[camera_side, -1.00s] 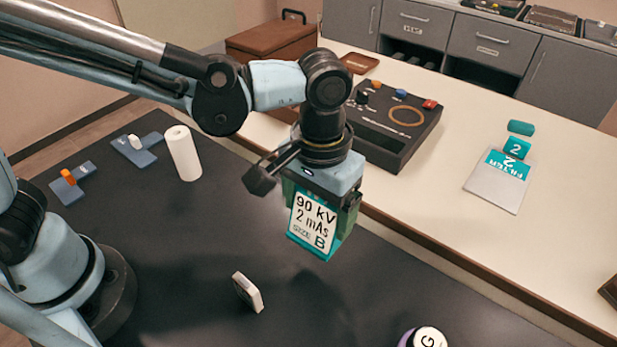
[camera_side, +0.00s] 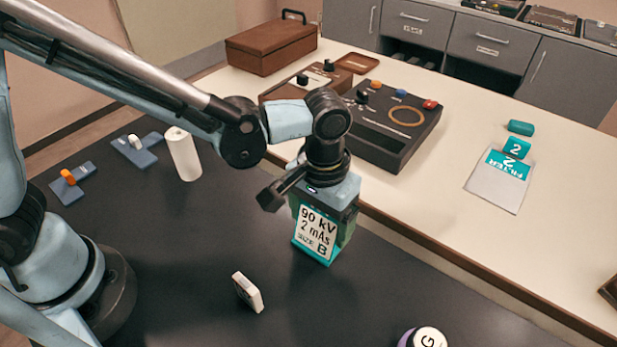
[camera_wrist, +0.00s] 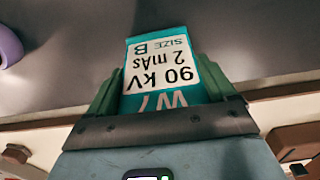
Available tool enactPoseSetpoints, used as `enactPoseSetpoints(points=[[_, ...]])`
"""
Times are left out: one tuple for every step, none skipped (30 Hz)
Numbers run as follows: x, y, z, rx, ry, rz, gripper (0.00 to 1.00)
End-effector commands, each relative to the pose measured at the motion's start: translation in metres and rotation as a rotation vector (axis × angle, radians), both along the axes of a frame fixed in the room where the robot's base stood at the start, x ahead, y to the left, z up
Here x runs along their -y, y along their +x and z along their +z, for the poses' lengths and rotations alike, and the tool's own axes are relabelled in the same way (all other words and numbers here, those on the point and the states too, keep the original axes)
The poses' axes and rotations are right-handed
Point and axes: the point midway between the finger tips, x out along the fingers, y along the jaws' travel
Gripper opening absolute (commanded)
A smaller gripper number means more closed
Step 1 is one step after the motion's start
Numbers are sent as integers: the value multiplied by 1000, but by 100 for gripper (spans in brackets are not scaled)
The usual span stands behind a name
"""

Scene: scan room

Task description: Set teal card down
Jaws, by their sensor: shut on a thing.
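The teal card (camera_side: 317,237) has a white label reading "90 kV 2 mAs SIZE B". My gripper (camera_side: 322,208) is shut on its upper part, and the card hangs below the jaws, slightly tilted in the side view. In the wrist view the card (camera_wrist: 165,68) sits between the green fingers of my gripper (camera_wrist: 170,90), its print upside down. The card's lower edge is close above the dark table top (camera_side: 215,255); I cannot tell whether it touches.
A small white block (camera_side: 248,292) stands to the lower left, and a round purple-and-white object (camera_side: 424,338) at the bottom edge. A white cylinder (camera_side: 183,154) stands at the left. A pale counter (camera_side: 450,205) with a black control box (camera_side: 393,130) lies behind.

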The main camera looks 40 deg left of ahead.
Motion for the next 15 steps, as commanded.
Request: enactPoseSetpoints(points=[[0,0,-2,0,0,0,54],[0,0,-2,0,0,0,85],[0,0,-2,0,0,0,92],[0,0,-2,0,0,0,96],[0,0,-2,0,0,0,100],[0,0,-2,0,0,0,100],[0,0,-2,0,0,0,100],[0,0,-2,0,0,0,100],[0,0,-2,0,0,0,100],[0,0,-2,0,0,0,100],[0,0,-1,0,0,0,100],[0,0,-1,0,0,0,100],[0,0,0,0,0,0,100],[0,0,1,0,0,0,100],[0,0,4,0,0,0,100]])
